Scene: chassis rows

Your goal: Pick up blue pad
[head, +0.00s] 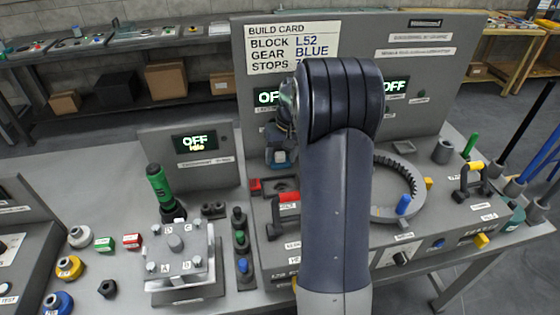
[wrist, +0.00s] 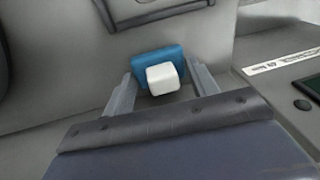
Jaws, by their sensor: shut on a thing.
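The blue pad (wrist: 146,62) is a flat blue piece with a white block (wrist: 163,79) on its near face, seen between my fingertips in the wrist view. My gripper (wrist: 161,73) is shut on it, one finger on each side. In the head view my gripper (head: 281,157) is low in front of the tall grey panel, left of my arm, with a bit of blue showing there. My arm hides much of the middle of the bench. Whether the pad touches the surface behind it cannot be told.
A red-handled piece (head: 287,199), a toothed ring (head: 376,210) and a yellow-handled piece (head: 473,178) stand on the bench. A grey fixture (head: 183,258) and a green-handled tool (head: 160,187) stand to the left.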

